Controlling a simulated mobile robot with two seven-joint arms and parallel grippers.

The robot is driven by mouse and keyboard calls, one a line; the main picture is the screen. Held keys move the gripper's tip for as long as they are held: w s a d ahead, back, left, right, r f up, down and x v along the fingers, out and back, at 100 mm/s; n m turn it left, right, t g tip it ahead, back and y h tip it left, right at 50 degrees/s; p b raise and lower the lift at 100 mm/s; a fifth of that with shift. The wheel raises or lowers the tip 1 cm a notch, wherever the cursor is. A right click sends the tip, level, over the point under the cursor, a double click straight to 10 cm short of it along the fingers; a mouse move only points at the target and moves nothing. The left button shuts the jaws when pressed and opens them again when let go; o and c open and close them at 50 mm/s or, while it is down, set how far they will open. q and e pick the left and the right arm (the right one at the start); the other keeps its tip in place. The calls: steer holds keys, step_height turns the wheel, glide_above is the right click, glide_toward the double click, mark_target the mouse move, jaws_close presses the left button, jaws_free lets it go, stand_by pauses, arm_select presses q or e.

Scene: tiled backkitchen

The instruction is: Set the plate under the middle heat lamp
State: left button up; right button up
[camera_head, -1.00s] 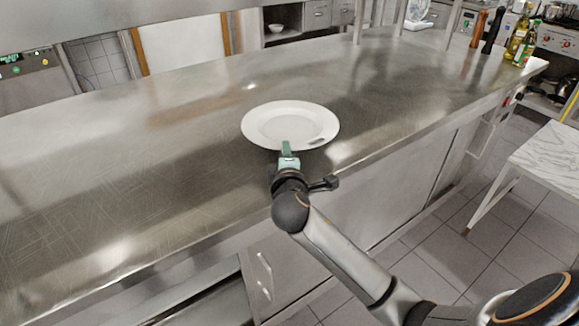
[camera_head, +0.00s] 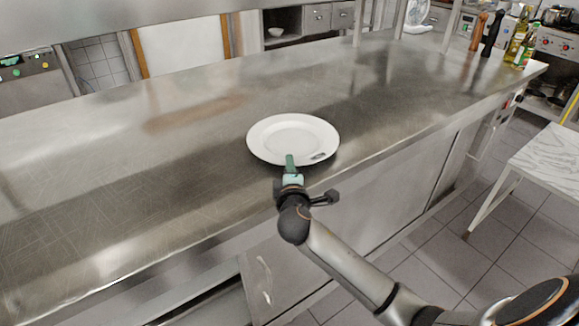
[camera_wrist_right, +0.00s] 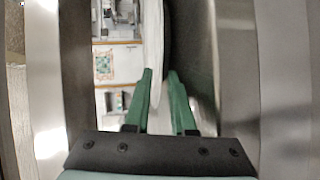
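A round white plate (camera_head: 293,137) is level at the front part of the steel counter (camera_head: 150,165). A small dark mark shows on its near right rim. My right gripper (camera_head: 290,165) is at the plate's near rim, with one green finger showing over it. In the right wrist view the plate (camera_wrist_right: 156,45) is a thin white strip, and the gripper (camera_wrist_right: 160,75) has its fingers apart, with the rim between them. A dark band lies beside the plate there; whether it rests fully on the counter is unclear. No heat lamp is clearly recognisable. My left gripper is out of view.
Pale posts (camera_head: 401,18) stand at the counter's far side. Bottles (camera_head: 517,38) and pepper mills (camera_head: 491,33) are at its far right end. A marble-topped table (camera_head: 552,160) stands beyond the aisle at right. The counter is clear left and right of the plate.

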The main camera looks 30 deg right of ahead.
steer(key=v, duration=1.1)
steer(key=s+a+f+m+g+y, duration=0.1)
steer(key=s+a+f+g+y, duration=0.15)
steer(key=f, duration=0.55)
steer(key=s+a+f+m+g+y, duration=0.1)
steer(key=s+a+f+y, duration=0.25)
steer(key=f, duration=0.45)
steer(key=s+a+f+m+g+y, duration=0.1)
steer(key=s+a+f+m+y, duration=0.2)
steer(key=s+f+m, duration=0.5)
steer(key=s+f, duration=0.3)
steer(key=s, duration=0.2)
steer(key=shift+a+f+y, duration=0.2)
steer(key=shift+a+y, duration=0.1)
steer(key=shift+s+d+g, duration=0.1)
steer(key=shift+d+g, duration=0.05)
steer(key=shift+g, duration=0.1)
